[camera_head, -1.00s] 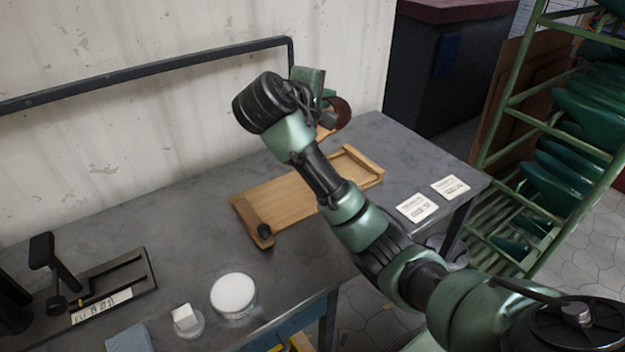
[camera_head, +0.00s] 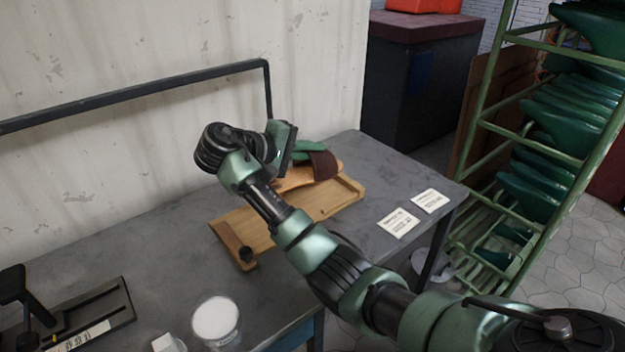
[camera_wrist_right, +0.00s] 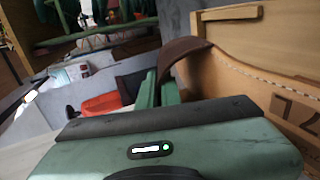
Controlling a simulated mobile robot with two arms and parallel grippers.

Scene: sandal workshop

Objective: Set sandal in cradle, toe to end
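The sandal, with a tan sole (camera_head: 293,179) and a dark brown strap (camera_head: 323,165), is at the cradle's back right part. The wooden cradle (camera_head: 322,204) has a raised bar at its right end and a black knob at its left end. My right gripper (camera_head: 308,150) is shut on the sandal at its strap. The right wrist view shows the strap (camera_wrist_right: 185,56) at the fingers (camera_wrist_right: 158,90), the stitched sole (camera_wrist_right: 262,88) and a cradle edge (camera_wrist_right: 232,14). Whether the sole rests flat in the cradle is unclear. My left gripper is out of view.
Two white cards (camera_head: 398,222) lie right of the cradle on the grey table (camera_head: 150,245). A round white-topped container (camera_head: 215,318) and a black slotted fixture (camera_head: 95,315) are at front left. A green rack (camera_head: 480,130) stands right; a wall is behind.

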